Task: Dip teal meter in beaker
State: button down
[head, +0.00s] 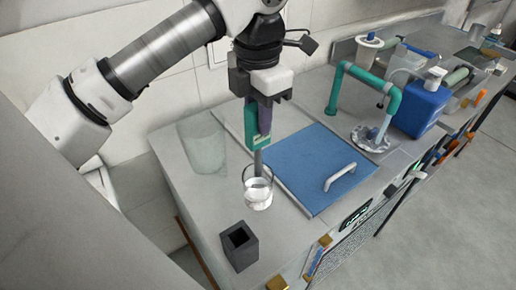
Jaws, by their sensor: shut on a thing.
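The teal meter (252,136) is upright in my gripper (259,104), which is shut on it. The meter has a teal and dark body with a grey probe (258,160) pointing down. The beaker (257,195) is clear glass with clear liquid and stands on the grey worktop near the front of a blue panel. The probe's lower end reaches the beaker's mouth in the picture. I cannot tell whether the tip is inside the beaker or touches the liquid.
A dark square holder (240,245) stands in front of the beaker. A large faint clear vessel (203,142) is at the left. The blue panel (318,167) with a white handle lies to the right. A teal pipe (362,80) and a blue container (420,108) stand further right.

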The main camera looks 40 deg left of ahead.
jog(key=shift+r+p, duration=1.5)
jog(key=shift+r, duration=1.15)
jog(key=shift+f, duration=0.1)
